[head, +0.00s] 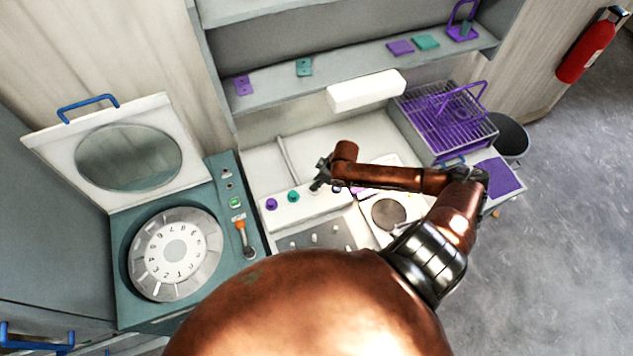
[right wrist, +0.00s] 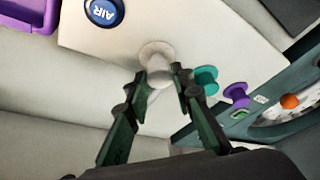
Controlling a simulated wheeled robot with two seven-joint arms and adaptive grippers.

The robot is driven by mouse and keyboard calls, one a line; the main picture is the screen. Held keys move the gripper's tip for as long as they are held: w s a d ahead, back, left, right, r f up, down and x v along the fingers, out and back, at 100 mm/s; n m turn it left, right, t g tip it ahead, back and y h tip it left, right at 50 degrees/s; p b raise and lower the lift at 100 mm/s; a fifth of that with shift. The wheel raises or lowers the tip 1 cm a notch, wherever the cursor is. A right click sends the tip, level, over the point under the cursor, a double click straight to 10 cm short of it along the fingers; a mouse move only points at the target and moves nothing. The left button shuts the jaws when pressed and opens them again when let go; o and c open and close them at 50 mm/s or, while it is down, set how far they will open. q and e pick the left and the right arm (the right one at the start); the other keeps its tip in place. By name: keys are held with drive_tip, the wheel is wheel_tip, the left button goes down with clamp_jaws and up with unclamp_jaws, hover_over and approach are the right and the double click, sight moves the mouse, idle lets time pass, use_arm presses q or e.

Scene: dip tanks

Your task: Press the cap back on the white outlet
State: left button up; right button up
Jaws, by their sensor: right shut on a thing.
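The white outlet (right wrist: 156,51) shows in the right wrist view as a round pale flange on the white panel (right wrist: 215,45). My right gripper (right wrist: 161,80) is shut on a small white cap (right wrist: 159,74), held right in front of the flange. I cannot tell whether the cap touches the outlet or is seated on it. In the head view my right gripper (head: 319,183) is over the white panel and hides the white outlet and cap. My left gripper is not in view.
A teal outlet (right wrist: 205,78) and a purple outlet (right wrist: 236,93) stick up beside the white one, and a blue AIR disc (right wrist: 104,12) is on its other side. A teal machine (head: 225,170) with a dial stands left. A purple rack (head: 450,120) stands right.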

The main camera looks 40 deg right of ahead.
drive_tip(key=shift+f, duration=0.4)
idle(0.5)
drive_tip(key=o, duration=0.8)
drive_tip(key=v, duration=1.2)
drive_tip(key=shift+s, duration=0.1)
